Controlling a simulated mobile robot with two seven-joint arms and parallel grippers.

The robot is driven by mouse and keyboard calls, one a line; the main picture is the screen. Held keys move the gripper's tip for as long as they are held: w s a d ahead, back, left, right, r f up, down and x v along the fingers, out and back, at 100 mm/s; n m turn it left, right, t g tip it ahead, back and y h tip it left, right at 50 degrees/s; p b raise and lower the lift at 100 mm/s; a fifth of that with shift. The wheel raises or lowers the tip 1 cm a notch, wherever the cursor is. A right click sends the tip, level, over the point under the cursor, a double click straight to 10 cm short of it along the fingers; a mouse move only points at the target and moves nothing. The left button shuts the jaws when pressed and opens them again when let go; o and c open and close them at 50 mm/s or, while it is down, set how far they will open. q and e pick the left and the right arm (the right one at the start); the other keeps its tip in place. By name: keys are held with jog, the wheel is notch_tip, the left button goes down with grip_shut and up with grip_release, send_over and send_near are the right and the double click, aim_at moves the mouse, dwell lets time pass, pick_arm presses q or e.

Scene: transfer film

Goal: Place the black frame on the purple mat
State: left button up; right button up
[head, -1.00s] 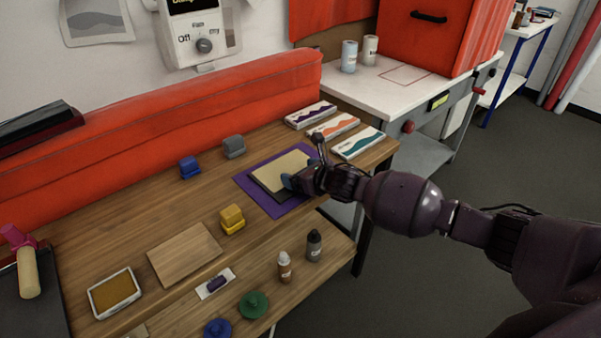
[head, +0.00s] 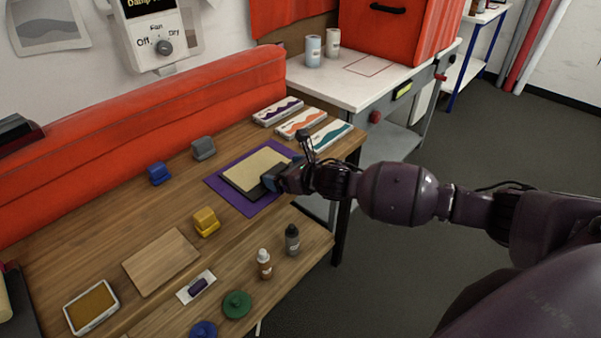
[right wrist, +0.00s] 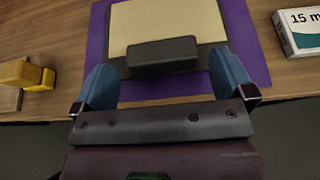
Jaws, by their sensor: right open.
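The black frame (head: 247,190), with a tan panel (head: 255,169) on it, lies flat on the purple mat (head: 222,188). Purple shows around it. In the right wrist view the mat (right wrist: 258,62) shows on both sides of the frame's tan panel (right wrist: 165,22) and along its near edge. A black block like a handle (right wrist: 162,55) is on the frame's near side. My right gripper (head: 276,181) is at the frame's right end. In the right wrist view its blue fingers (right wrist: 166,82) are open, one on each side of the block, with gaps. My left gripper is out of view.
Several boxes (head: 302,122) stand just behind the mat. Blue (head: 159,173), grey (head: 203,148) and yellow (head: 206,221) blocks sit to its left. Two bottles (head: 292,240) stand on the lower shelf in front. A red padded bar (head: 160,125) runs along the back.

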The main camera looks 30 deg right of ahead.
jog(key=v, duration=0.6)
jog(key=s+a+f+m, duration=0.5)
jog(key=s+f+m, duration=0.5)
jog(key=m, duration=0.7)
jog(key=s+d+f+m+h, duration=0.2)
jog(key=s+f+m, duration=0.1)
jog(key=s+m, duration=0.5)
jog(key=s+d+f+m+g+h, duration=0.1)
jog(key=s+d+f+m+h, duration=0.1)
jog(key=s+m, duration=0.6)
jog(key=d+f+m, duration=0.1)
jog(key=m, duration=0.5)
jog(key=shift+s+f+h, duration=0.35)
jog(key=shift+f+h, duration=0.05)
jog(key=shift+a, duration=0.1)
jog(key=shift+c, duration=0.5)
